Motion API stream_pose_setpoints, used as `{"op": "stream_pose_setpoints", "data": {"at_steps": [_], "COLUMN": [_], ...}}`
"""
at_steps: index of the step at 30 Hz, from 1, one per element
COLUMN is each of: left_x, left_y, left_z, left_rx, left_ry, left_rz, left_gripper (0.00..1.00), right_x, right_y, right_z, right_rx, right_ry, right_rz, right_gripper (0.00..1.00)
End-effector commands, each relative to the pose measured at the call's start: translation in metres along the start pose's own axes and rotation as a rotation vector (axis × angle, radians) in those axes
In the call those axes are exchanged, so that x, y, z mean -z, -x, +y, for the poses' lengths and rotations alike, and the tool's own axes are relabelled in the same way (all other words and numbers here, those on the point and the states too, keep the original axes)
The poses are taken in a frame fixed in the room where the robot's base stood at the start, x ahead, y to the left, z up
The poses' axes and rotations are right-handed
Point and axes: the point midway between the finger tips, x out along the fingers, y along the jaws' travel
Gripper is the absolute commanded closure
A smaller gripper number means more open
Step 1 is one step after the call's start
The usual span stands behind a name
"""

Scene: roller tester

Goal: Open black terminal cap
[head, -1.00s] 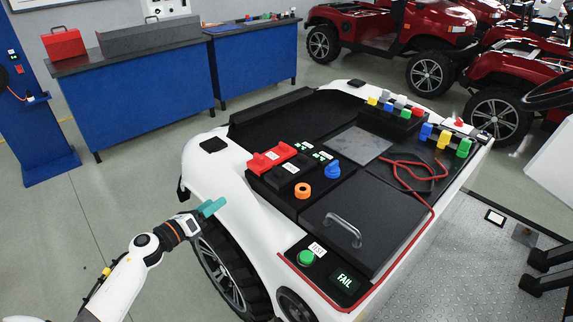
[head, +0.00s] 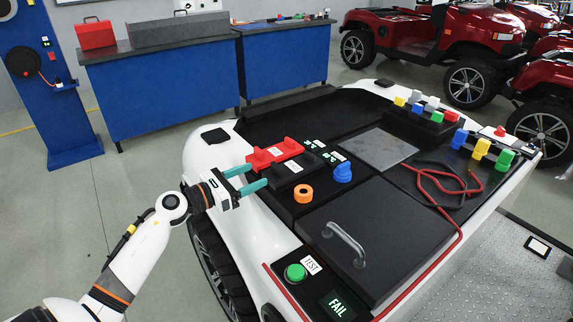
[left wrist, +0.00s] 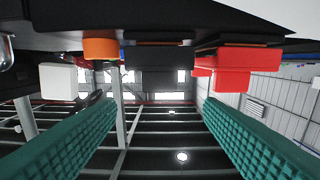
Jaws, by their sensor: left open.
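The black terminal cap (head: 293,170) sits on the black top panel of the white tester, with a white label on it. The red terminal cap (head: 275,153) lies directly beside it. My left gripper (head: 257,176) is open at the panel's left edge, its teal fingers pointing at the caps, with nothing between them. In the left wrist view, the black cap (left wrist: 158,62) shows ahead between the two open fingers, with the red cap (left wrist: 222,70) to its right. The black cap looks closed. My right gripper is not in view.
An orange ring (head: 303,194) and a blue knob (head: 343,172) stand close to the black cap. A green button (head: 295,272) and a FAIL display (head: 337,303) are at the front. Red and black cables (head: 440,185) lie on the right.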

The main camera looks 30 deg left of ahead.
Motion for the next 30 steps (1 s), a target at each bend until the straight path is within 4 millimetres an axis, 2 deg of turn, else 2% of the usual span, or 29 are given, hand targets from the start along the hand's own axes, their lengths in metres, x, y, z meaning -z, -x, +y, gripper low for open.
{"op": "stream_pose_setpoints", "data": {"at_steps": [9, 15, 21, 28, 29, 30], "left_x": [0.004, 0.002, 0.001, 0.001, 0.001, 0.001], "left_y": [-0.065, -0.093, -0.104, -0.105, -0.105, -0.104], "left_z": [0.000, 0.000, 0.001, 0.001, 0.001, 0.001], "left_rx": [0.000, 0.000, 0.000, -0.001, -0.001, -0.001], "left_ry": [0.003, 0.002, 0.002, 0.001, 0.001, 0.001], "left_rz": [0.004, 0.002, 0.000, 0.000, 0.000, 0.000], "left_gripper": [0.38, 0.38, 0.38, 0.38, 0.40, 0.46], "right_x": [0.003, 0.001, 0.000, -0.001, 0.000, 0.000], "right_y": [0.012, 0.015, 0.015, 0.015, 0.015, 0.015], "right_z": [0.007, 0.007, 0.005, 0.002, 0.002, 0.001], "right_rx": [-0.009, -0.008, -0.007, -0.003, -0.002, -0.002], "right_ry": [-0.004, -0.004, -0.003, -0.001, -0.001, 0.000], "right_rz": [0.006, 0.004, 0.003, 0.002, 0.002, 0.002], "right_gripper": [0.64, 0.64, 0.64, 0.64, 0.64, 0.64]}}
